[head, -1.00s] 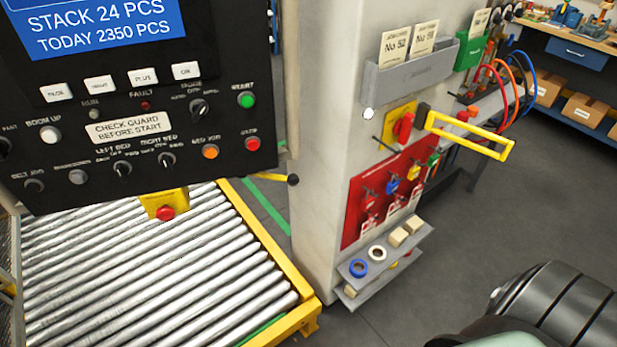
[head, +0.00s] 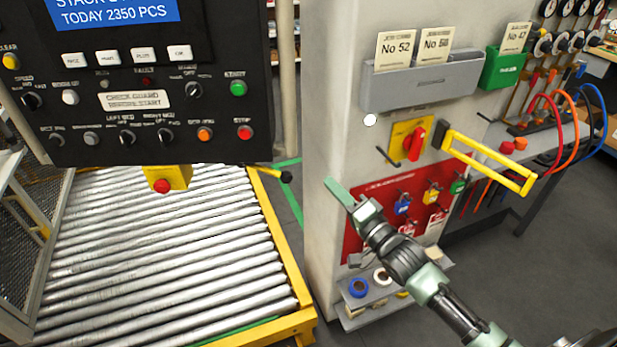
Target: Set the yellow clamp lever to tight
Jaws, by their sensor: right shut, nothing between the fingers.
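A short yellow lever (head: 268,172) with a black knob sticks out to the right from behind the lower right corner of the control panel. A larger yellow bar handle (head: 490,160) with a black end stands out from the grey column. No label showing tells which of these is the clamp lever. My right gripper (head: 333,186) has pale green fingers that are shut and empty. It is in front of the column's left part, to the right of the black knob and apart from it in the picture. My left gripper is not in view.
The control panel (head: 150,120) fills the upper left, with a roller conveyor (head: 170,260) below it. The column (head: 335,100) carries a red rotary switch (head: 413,142), a red lock board (head: 375,195) and a small shelf (head: 360,312). Hoses (head: 553,110) hang at the right.

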